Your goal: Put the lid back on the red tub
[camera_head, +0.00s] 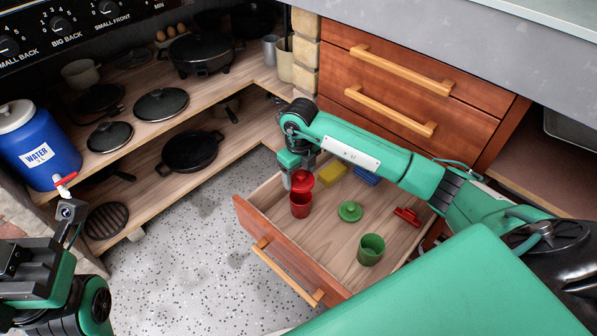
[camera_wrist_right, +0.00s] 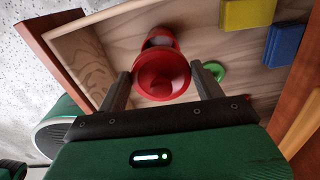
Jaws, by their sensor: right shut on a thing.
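The red tub (camera_head: 300,209) stands upright in the open drawer, near its left front side. My right gripper (camera_head: 291,176) is shut on the red lid (camera_head: 303,180), just above the tub's top. In the right wrist view the red lid (camera_wrist_right: 160,77) sits between the two fingers (camera_wrist_right: 162,84). The red tub (camera_wrist_right: 159,34) shows behind it with part of its opening visible, so the lid looks apart from the rim. My left gripper (camera_head: 70,212) is at the left edge by the water jug, and its finger opening is unclear.
The drawer (camera_head: 292,252) also holds a green tub (camera_head: 371,251), a green lid (camera_head: 350,211), a red clip-like piece (camera_head: 407,216), a yellow block (camera_head: 333,171) and a blue block (camera_head: 366,176). A blue water jug (camera_head: 40,150) and shelves of pans are left. Speckled floor is clear.

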